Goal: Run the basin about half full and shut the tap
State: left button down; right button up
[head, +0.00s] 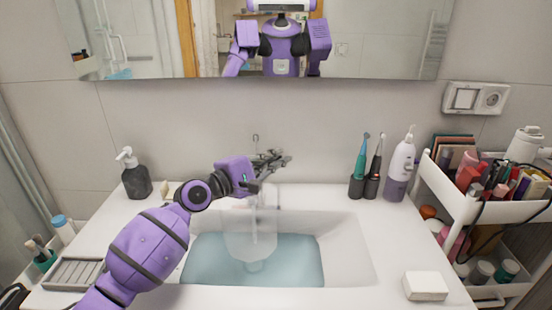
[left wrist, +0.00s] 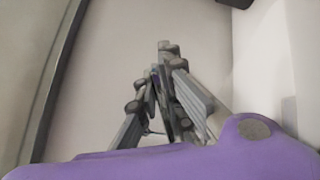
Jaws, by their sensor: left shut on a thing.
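The white basin (head: 350,250) holds a broad pool of bluish water (head: 290,258), its upper walls bare. A clear, pale stream (head: 250,222) falls into the water below the tap. The tap (head: 255,140) is at the wall behind the basin, mostly hidden by my left gripper (head: 277,161); a thin upright part shows. My left gripper is shut at the tap, with its fingers close together in the left wrist view (left wrist: 165,85). The exact part between the fingertips is hidden. My right gripper is out of view.
A dark soap dispenser (head: 136,178) stands left of my arm, with a grey soap tray (head: 74,272) at front left. Toothbrushes (head: 362,158) and a lotion bottle (head: 399,170) stand at right. A white block (head: 425,286) lies front right, near a loaded cart (head: 455,203).

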pick_arm(q)
jog(key=shift+w+a+r+n, duration=0.15)
jog(key=shift+r+n, duration=0.25)
jog(key=shift+r, duration=0.25)
jog(key=shift+f, duration=0.25)
jog(key=c, duration=2)
grip_release()
jog(key=shift+o, duration=0.8)
jog(key=shift+f, duration=0.1)
jog(key=v, duration=1.2)
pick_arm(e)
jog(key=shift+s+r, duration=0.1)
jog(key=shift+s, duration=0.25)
